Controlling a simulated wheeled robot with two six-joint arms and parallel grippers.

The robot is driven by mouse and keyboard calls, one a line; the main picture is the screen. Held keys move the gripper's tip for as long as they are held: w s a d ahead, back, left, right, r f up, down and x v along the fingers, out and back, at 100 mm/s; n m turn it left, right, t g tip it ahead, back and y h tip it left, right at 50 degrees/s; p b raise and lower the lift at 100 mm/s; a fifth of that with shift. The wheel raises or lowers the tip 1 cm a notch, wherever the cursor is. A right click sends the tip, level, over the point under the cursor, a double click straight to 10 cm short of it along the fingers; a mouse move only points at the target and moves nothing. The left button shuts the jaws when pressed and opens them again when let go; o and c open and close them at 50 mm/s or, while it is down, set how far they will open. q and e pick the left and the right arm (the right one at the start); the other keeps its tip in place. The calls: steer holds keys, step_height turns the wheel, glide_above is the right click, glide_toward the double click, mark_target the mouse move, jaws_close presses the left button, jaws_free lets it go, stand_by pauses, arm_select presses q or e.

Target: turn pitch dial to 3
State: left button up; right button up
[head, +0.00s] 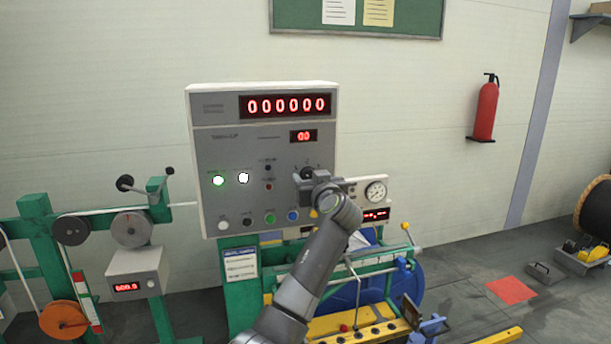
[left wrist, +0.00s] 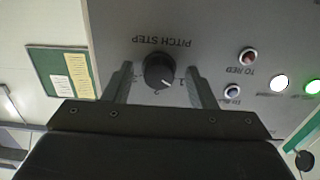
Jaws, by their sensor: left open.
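The pitch dial is a round black knob (left wrist: 158,71) under the label PITCH STEP, which shows upside down in the left wrist view. A pale pointer line on the knob seems to lie toward the 1 and 2 side, but is too small to read surely. My left gripper (left wrist: 158,75) is open, one finger on each side of the knob, with gaps visible. In the head view my left gripper (head: 308,182) is at the grey control panel (head: 240,150) and mostly hides the dial. My right gripper is not in view.
Lit buttons (head: 218,181) and small red and blue lamps sit left of the dial. A pressure gauge (head: 376,191) is to its right. The green and yellow machine frame (head: 340,325) lies below. A fire extinguisher (head: 485,108) hangs on the wall.

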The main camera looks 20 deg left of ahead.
arm_select(q)
steer(key=shift+d+r, duration=0.1)
steer(key=shift+d, duration=0.05)
steer(key=shift+c, duration=0.3)
steer(key=c, duration=0.9)
